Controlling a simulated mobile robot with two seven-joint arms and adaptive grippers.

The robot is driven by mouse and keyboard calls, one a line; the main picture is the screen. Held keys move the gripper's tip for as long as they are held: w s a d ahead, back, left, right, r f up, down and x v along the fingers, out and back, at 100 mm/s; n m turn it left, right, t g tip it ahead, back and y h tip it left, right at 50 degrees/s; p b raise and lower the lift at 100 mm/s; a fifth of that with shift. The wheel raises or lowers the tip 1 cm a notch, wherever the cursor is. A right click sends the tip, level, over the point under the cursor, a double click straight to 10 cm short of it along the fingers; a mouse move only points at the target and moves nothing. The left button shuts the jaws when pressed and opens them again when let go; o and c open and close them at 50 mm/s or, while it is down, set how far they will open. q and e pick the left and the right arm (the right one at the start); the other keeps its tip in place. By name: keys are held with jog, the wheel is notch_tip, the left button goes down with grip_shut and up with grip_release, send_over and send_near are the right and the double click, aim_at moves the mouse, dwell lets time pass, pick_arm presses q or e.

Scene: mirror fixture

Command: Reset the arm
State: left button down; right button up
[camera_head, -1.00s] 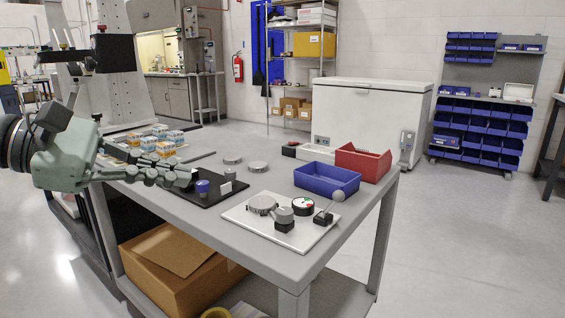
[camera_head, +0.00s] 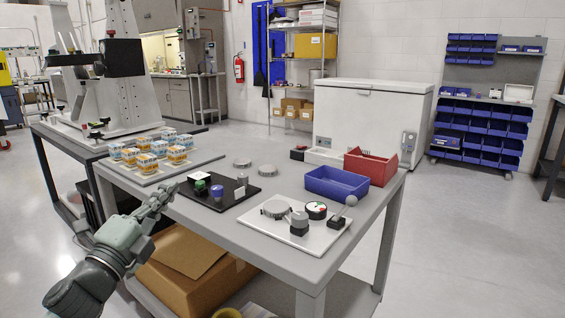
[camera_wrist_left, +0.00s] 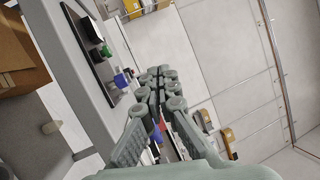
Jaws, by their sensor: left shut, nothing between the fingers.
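My left gripper (camera_head: 156,197) is shut and empty, at the near left edge of the grey table (camera_head: 245,215). Its arm comes up from the lower left. Beside it on the table lies a black board (camera_head: 232,194) with a green knob (camera_head: 200,186) and a blue knob (camera_head: 217,191). In the left wrist view, the closed fingers (camera_wrist_left: 160,92) show in the middle, with the blue knob (camera_wrist_left: 121,80) and green knob (camera_wrist_left: 105,51) left of them. The right gripper is not in view.
Several small boxes (camera_head: 147,161) stand on a tray at the table's back left. A white panel (camera_head: 290,236) with dials and a lever lies at the front right. A blue bin (camera_head: 336,184) and a red bin (camera_head: 371,167) are behind it. A cardboard box (camera_head: 190,275) sits below.

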pick_arm(q)
jog(key=s+a+f+n+g+y, duration=0.2)
jog(key=f+n+y, duration=0.15)
jog(key=f, duration=0.45)
jog(key=s+a+f+n+g+y, duration=0.25)
jog(key=f+n, duration=0.25)
jog(key=f, duration=0.4)
jog(key=s+a+f+n+g+y, duration=0.25)
jog(key=f+n, duration=0.25)
jog(key=f, duration=0.3)
jog(key=s+d+f+n+g+h+p, duration=0.1)
jog(key=s+f+n+g, duration=0.6)
jog(key=s+f, duration=1.3)
jog(key=s+d+g, duration=0.1)
jog(key=s+g, duration=0.2)
jog(key=s, duration=0.1)
jog(key=shift+d+f, duration=0.35)
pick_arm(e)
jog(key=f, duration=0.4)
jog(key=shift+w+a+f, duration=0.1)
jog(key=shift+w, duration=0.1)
pick_arm(q)
jog(key=shift+w+n, duration=0.1)
jog(key=shift+n, duration=0.15)
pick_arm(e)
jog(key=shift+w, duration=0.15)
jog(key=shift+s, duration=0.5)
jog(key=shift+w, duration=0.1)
